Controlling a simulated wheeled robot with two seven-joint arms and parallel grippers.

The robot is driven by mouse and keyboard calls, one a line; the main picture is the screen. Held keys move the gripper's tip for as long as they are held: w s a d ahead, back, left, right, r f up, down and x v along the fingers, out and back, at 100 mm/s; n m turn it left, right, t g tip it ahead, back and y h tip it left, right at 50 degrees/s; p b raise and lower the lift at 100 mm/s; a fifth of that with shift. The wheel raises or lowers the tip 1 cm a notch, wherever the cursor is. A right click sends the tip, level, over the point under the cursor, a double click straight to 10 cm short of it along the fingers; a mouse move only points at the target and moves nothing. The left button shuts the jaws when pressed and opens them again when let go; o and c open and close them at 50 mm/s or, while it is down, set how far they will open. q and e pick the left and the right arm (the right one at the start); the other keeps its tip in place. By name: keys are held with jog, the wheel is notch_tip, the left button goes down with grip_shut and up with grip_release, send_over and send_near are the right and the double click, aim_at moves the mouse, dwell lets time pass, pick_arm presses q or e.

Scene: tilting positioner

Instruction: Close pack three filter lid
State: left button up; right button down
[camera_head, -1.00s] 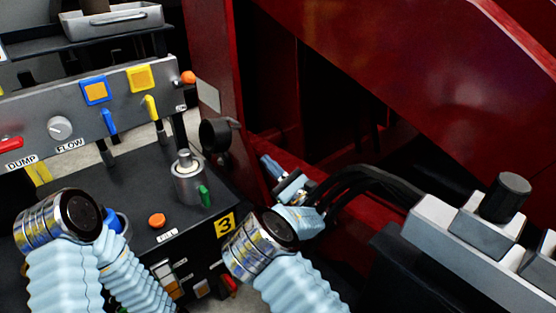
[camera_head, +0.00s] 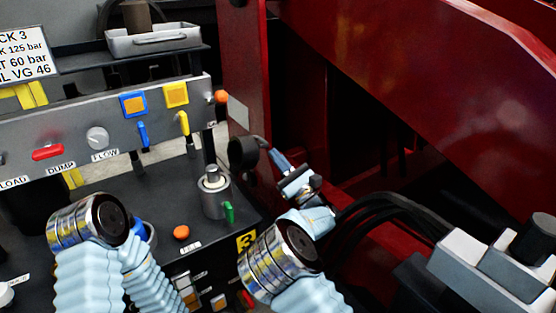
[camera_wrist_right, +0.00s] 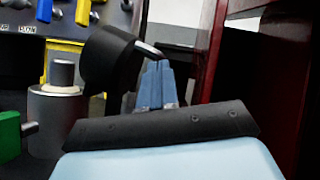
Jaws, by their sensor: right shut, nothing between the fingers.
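A black round cap (camera_head: 243,153), which looks like the filter lid, stands tilted on edge behind and right of a silver cylinder with a knob (camera_head: 214,195) on pack three's black top. The cap also shows in the right wrist view (camera_wrist_right: 106,58), with a thin silver rod at its right side. My right gripper (camera_head: 276,156) is shut and empty, its blue fingertips close to the cap's right side. In the right wrist view the fingertips (camera_wrist_right: 155,85) are just below the rod; I cannot tell whether they touch. My left arm shows at lower left, but its gripper does not.
A grey panel (camera_head: 110,122) with a red handle and blue and yellow levers stands at the back left. A green handle (camera_head: 229,212) and an orange button (camera_head: 181,232) are near the cylinder. A red frame (camera_head: 440,75) rises on the right. Black hoses (camera_head: 385,205) run below it.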

jog(key=shift+a+r+b, duration=0.1)
jog(key=shift+r+b, duration=0.2)
jog(key=shift+b, duration=0.2)
